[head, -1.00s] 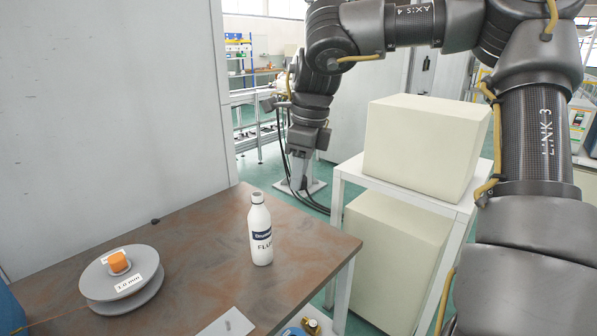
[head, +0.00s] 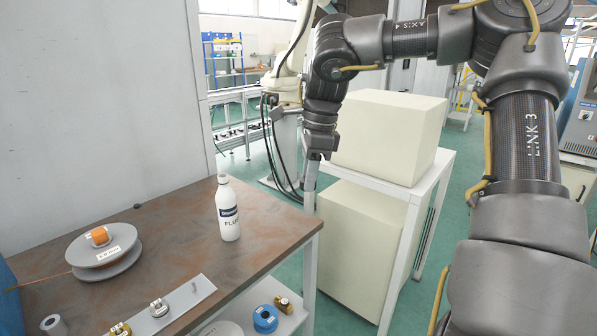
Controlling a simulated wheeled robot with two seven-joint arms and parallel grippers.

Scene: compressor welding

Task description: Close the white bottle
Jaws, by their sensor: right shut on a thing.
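The white bottle (head: 228,210) with a dark blue label band stands upright on the brown table, near its right edge. Its top is narrow and greyish; I cannot tell whether a cap is on it. My right gripper (head: 311,168) points down to the right of the bottle, apart from it, in front of a cream box. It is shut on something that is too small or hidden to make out. My left gripper is not in view.
A metal plate (head: 190,298) with small fittings lies at the front. A white stand (head: 437,170) carries a cream box (head: 388,135). A blue ring (head: 265,319) sits on a lower shelf.

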